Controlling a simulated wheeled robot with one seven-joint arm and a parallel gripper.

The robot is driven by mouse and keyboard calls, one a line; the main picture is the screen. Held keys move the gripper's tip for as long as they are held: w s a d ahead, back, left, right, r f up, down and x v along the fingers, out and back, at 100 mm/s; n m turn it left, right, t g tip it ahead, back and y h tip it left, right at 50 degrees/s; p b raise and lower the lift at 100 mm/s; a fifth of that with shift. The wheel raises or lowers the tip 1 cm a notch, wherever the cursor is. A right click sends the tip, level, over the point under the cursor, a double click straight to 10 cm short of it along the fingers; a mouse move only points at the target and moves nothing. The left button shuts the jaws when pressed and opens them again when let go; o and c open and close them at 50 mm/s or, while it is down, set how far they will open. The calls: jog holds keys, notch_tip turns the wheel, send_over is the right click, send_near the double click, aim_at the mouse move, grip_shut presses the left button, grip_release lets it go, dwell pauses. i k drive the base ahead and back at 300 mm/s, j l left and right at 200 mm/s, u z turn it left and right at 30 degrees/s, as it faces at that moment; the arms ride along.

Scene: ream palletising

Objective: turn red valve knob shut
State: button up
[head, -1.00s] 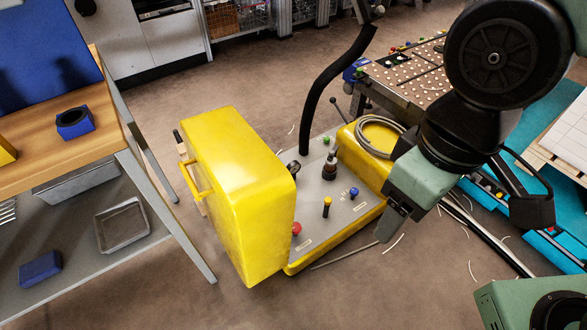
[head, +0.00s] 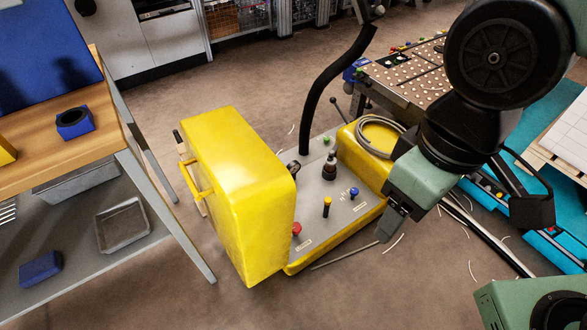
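The red knob (head: 296,229) sits low on the grey top panel (head: 312,205) of the yellow machine, close beside the big raised yellow cover (head: 240,190). It is small in the head view, so its turn position cannot be read. My gripper (head: 388,228) points down at the right of the machine, past the panel's right edge. It is well apart from the red knob and touches no knob that I can see. Its fingers are dark and seen from a poor angle, so their opening is unclear.
A coiled hose (head: 372,148) lies behind. A workbench (head: 60,165) stands left; a perforated table (head: 408,78) stands back right.

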aim_at(297, 229)
jog(key=k+l+u, duration=0.15)
jog(key=u, duration=0.2)
jog(key=k+l+u, duration=0.1)
jog(key=u, duration=0.25)
jog(key=k+u, duration=0.2)
jog(key=u, duration=0.15)
